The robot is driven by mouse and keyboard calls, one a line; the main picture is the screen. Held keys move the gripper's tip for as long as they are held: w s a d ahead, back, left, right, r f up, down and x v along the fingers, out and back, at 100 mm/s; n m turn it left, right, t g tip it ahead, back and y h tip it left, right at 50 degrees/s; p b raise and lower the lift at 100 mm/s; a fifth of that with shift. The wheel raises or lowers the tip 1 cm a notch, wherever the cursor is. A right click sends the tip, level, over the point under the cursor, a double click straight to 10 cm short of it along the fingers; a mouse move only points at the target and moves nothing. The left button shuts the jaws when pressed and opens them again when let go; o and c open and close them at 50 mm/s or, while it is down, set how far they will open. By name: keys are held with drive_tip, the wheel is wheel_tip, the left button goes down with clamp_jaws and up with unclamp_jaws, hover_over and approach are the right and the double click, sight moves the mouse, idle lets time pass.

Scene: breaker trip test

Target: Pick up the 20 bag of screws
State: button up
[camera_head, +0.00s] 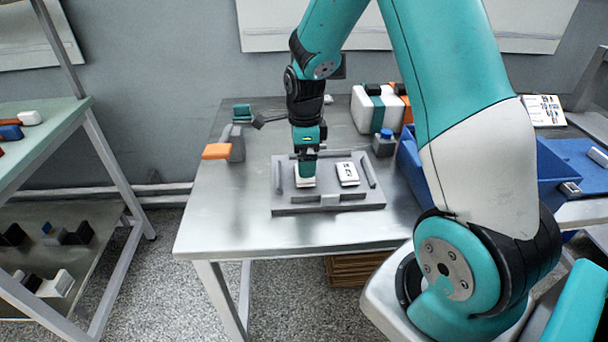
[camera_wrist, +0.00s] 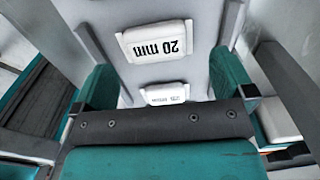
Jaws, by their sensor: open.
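A white bag with black "20 mm" print, upside down in the picture, shows in the wrist view (camera_wrist: 157,42). A second white piece with smaller print (camera_wrist: 163,94) lies below it, partly hidden by the gripper body. In the head view, a left white bag (camera_head: 304,182) and a right white bag (camera_head: 348,174) lie in a shallow grey tray (camera_head: 328,206). My gripper (camera_head: 307,172) points down over the left bag and partly hides it. Its teal fingers are apart in the wrist view (camera_wrist: 166,82). I cannot tell which head-view bag reads "20 mm", nor whether the fingers touch anything.
The tray has raised grey bars around its edges. A blue bin (camera_head: 405,170) stands right of it on the metal table (camera_head: 235,225). A white case (camera_head: 375,107) and a small grey bottle (camera_head: 384,144) stand behind. An orange block (camera_head: 216,151) is left. The table's front left is clear.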

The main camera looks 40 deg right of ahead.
wheel_tip(320, 180, down, 4)
drive_tip(key=shift+s+a, duration=0.1)
drive_tip(key=shift+s, duration=0.05)
drive_tip(key=c, duration=1)
drive_tip(key=shift+o, duration=0.2)
drive_tip(key=shift+r, duration=0.15)
